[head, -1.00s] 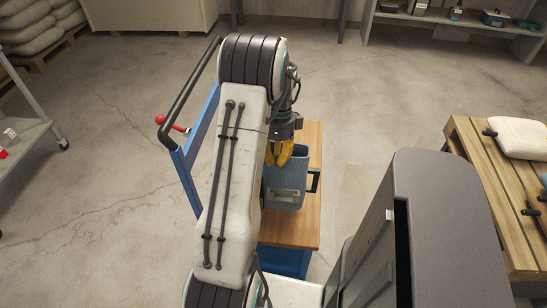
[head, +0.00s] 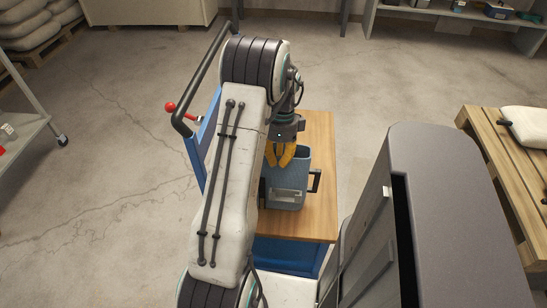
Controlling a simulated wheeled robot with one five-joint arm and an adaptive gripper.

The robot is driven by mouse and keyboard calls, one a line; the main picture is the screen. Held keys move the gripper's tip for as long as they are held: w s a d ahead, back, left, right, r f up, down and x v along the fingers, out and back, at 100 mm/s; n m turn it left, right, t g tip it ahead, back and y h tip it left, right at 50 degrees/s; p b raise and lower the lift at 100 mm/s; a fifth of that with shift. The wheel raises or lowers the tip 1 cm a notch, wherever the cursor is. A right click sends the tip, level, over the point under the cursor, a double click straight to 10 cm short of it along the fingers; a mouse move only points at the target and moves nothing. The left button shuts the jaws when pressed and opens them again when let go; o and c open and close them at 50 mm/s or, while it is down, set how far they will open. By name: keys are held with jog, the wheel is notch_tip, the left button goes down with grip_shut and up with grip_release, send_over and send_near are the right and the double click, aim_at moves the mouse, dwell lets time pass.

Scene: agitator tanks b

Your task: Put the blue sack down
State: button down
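The blue sack (head: 288,199) is a boxy blue-grey body with a dark handle on its right side and a pale patch low on its front. It is upright at the middle of the view. My gripper (head: 279,155) points down with its yellow fingers at the sack's top, and it appears shut on the sack. The exact grip is partly hidden. The sack shows over the wooden top of a blue cart (head: 318,215). I cannot tell whether its underside touches the top. My arm hides the sack's left edge and part of the cart.
The cart has a dark push handle (head: 210,70) and a red-knobbed lever (head: 171,107) at left. A wooden pallet (head: 500,165) with a white sack (head: 527,125) stands at right. A grey shelf cart (head: 30,127) is at left. Wooden top shows bare right of the blue sack.

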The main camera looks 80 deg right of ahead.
jog(key=c, duration=1.4)
grip_release()
jog(key=p+v, duration=0.1)
jog(key=v, duration=1.1)
